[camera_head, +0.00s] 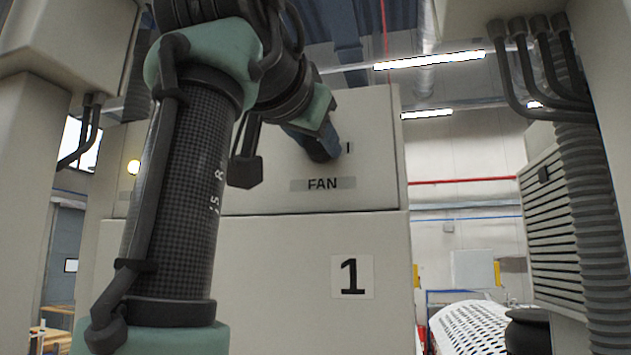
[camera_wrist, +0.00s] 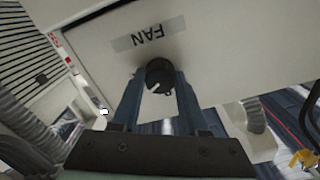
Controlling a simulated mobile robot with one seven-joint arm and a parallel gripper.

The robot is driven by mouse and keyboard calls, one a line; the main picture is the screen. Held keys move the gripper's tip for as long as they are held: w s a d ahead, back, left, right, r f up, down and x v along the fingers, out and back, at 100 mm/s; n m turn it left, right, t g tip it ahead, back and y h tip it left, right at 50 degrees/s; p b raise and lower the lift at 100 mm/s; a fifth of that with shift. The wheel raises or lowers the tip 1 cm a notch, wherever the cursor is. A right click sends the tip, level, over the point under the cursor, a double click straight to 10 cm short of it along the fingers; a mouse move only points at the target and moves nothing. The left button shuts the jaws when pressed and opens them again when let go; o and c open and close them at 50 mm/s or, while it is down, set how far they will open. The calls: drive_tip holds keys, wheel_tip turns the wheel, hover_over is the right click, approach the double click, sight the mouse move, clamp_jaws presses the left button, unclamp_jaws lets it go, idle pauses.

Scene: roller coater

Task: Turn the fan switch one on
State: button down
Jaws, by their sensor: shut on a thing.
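The fan switch is a round black knob (camera_wrist: 159,76) with a white pointer mark, on the pale cabinet face beside the FAN label (camera_wrist: 148,34). In the wrist view the two blue fingers of my gripper (camera_wrist: 157,88) reach the knob, one on each side, and are shut on it. In the head view my gripper (camera_head: 322,150) is at the panel above the FAN label (camera_head: 322,184). There the knob (camera_head: 328,155) is mostly hidden by the fingers, and an "I" mark shows to its right. The cabinet (camera_head: 370,240) carries a large number 1 below.
My arm covers the left part of the cabinet in the head view. Grey boxes with black cables (camera_head: 540,75) stand at both sides. A ribbed hose (camera_head: 590,200) and a perforated white drum (camera_head: 470,328) are at the right.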

drive_tip(key=m, duration=0.5)
drive_tip(key=shift+m, duration=0.3)
idle(0.4)
drive_tip(key=shift+c, duration=2.1)
unclamp_jaws()
drive_tip(key=shift+s+a+f+b, duration=0.1)
drive_tip(key=shift+s+a+b, duration=0.05)
drive_tip(key=shift+s+b, duration=0.35)
drive_tip(key=b+v, duration=0.6)
drive_tip(key=v, duration=0.6)
